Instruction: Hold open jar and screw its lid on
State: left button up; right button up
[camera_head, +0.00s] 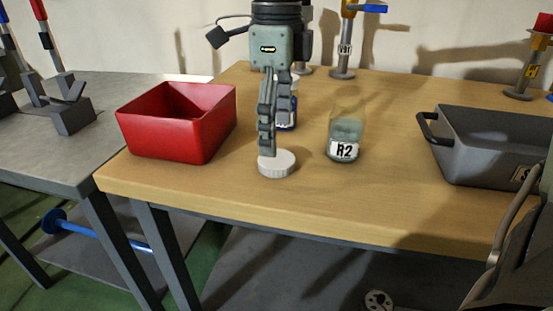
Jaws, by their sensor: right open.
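A white round lid (279,166) lies flat on the wooden table near its front edge. My right gripper (268,148) points straight down over the lid, its fingertips at the lid's far upper edge. The fingers are seen nearly edge-on and are open; I cannot tell whether they touch the lid. A clear glass jar labelled R2 (345,132) stands upright and open to the right of the lid, with pale contents in its lower part. No gripper is on the jar. My left gripper is not in view.
A red open bin (178,140) stands left of the lid, and a grey handled bin (495,150) stands at the right. A blue-labelled bottle (289,118) is partly hidden behind my gripper. Stands (343,60) line the back. The wood (395,170) right of the jar is clear.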

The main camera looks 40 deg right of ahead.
aim_at(277, 158)
notch_tip(277, 158, down, 5)
jog(key=shift+w+r, duration=0.1)
jog(key=shift+r, duration=0.05)
jog(key=shift+d, duration=0.1)
jog(key=c, duration=0.8)
